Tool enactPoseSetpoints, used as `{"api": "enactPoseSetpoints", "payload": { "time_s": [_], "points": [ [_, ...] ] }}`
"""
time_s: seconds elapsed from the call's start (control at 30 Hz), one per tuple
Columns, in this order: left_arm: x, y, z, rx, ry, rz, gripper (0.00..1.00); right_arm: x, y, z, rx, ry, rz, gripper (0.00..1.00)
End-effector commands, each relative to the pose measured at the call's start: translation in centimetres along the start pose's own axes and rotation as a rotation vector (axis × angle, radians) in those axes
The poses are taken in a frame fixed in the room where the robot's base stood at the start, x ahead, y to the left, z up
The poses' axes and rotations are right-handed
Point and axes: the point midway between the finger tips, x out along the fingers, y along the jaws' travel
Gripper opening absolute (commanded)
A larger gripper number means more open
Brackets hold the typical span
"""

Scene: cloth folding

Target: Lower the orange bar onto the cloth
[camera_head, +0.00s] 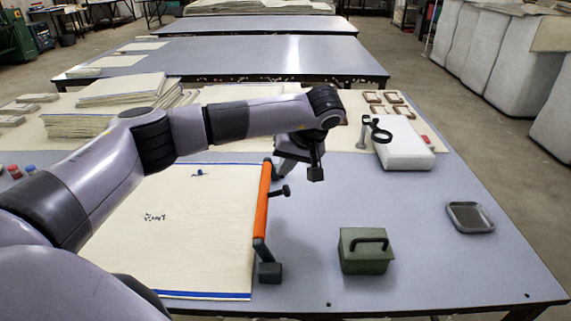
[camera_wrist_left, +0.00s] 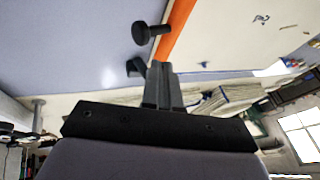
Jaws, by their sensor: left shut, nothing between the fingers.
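The orange bar (camera_head: 262,200) runs along the right edge of the cream cloth (camera_head: 200,235), between dark end arms. I cannot tell whether it touches the cloth. A dark block (camera_head: 269,272) stands at its near end, and a black knob (camera_head: 282,191) sticks out to its right. My left gripper (camera_head: 316,174) is shut and empty, above the table to the right of the bar's far end. In the left wrist view, the shut fingers (camera_wrist_left: 162,75) are apart from the orange bar (camera_wrist_left: 178,28) and the knob (camera_wrist_left: 145,33). My right gripper is not in view.
A green box with a handle (camera_head: 365,252) and a grey tray (camera_head: 469,217) stand on the right of the table. A white case (camera_head: 404,150) is at the back right, and cloth stacks (camera_head: 120,92) are at the back left. The table between bar and green box is clear.

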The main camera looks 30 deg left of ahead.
Motion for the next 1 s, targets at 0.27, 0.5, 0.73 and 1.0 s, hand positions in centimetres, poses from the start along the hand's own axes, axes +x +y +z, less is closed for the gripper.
{"api": "enactPoseSetpoints", "payload": {
  "time_s": [0.27,0.5,0.73,1.0],
  "points": [
    [5.0,-0.1,0.1,-0.001,-0.002,-0.003,0.0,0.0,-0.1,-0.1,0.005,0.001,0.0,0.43],
    [6.9,0.0,0.0,-0.001,0.0,0.0,0.0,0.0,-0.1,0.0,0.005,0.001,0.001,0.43],
    [7.0,0.0,0.0,0.0,0.0,0.0,0.0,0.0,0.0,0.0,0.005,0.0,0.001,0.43],
    [7.0,0.0,-0.2,-0.007,-0.003,0.018,0.0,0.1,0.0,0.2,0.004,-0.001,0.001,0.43]
  ]
}}
